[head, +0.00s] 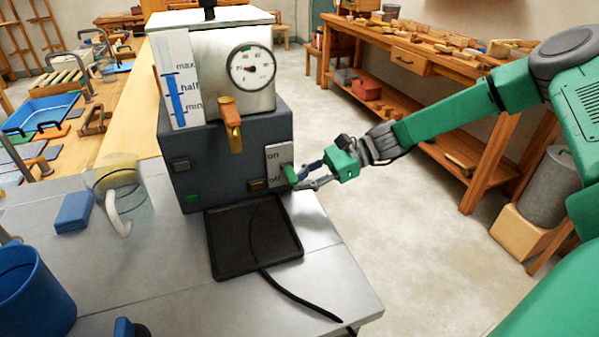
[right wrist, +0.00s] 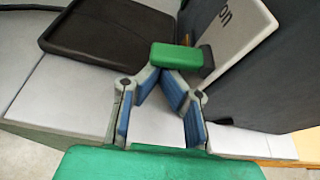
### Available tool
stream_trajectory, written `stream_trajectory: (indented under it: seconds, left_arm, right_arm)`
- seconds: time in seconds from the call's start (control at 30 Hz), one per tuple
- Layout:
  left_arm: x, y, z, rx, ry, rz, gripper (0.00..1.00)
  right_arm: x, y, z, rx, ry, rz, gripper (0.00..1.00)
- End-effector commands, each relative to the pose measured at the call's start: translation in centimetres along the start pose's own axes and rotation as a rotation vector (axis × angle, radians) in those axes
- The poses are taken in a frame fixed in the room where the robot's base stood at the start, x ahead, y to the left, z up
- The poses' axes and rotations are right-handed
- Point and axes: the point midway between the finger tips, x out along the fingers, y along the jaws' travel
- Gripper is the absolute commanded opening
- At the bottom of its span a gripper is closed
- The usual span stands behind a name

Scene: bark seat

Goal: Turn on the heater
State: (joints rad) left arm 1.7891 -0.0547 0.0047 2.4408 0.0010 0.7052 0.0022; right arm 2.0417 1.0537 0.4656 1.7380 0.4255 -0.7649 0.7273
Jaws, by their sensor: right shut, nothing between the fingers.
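The heater (head: 225,160) is a dark grey box with a light metal tank above it, standing on a grey metal table. A pale switch plate (head: 274,158) marked "on" above "off" is on the right of its front; part of the plate shows in the right wrist view (right wrist: 232,45). A green switch handle (head: 289,174) sticks out from the plate, also seen in the right wrist view (right wrist: 177,56). I cannot tell its exact setting. My right gripper (head: 303,178) is shut and empty, its fingertips right at the handle; contact is unclear. My left gripper is not in view.
A black drip tray (head: 238,262) with a cable lies before the heater. A round gauge (head: 251,68) and brass tap (head: 231,122) are above. A clear jug (head: 112,180), blue block (head: 73,212) and blue bucket (head: 30,290) are left.

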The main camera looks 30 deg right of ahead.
Motion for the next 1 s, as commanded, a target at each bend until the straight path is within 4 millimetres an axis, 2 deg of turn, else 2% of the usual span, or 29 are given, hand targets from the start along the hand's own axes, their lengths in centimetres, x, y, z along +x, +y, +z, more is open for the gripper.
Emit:
stream_trajectory:
  seconds: [0.03, 0.1, 0.4, 0.67, 1.0]
  left_arm:
    - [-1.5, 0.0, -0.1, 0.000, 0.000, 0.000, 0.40]
    - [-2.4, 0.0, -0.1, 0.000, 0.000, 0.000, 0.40]
    - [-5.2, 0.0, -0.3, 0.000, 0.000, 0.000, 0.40]
    - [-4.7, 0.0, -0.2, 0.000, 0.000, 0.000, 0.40]
    - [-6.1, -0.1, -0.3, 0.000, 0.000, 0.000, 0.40]
  right_arm:
    - [-0.2, -0.1, 0.8, 0.042, 0.004, 0.017, 0.00]
    - [-0.3, 0.0, 1.0, 0.105, 0.004, 0.040, 0.00]
    - [-0.6, 0.3, 1.8, 0.363, 0.003, 0.128, 0.00]
    - [-0.6, 0.3, 1.4, 0.352, 0.000, 0.123, 0.00]
    - [-1.0, 0.1, 2.9, 0.350, -0.001, 0.123, 0.00]
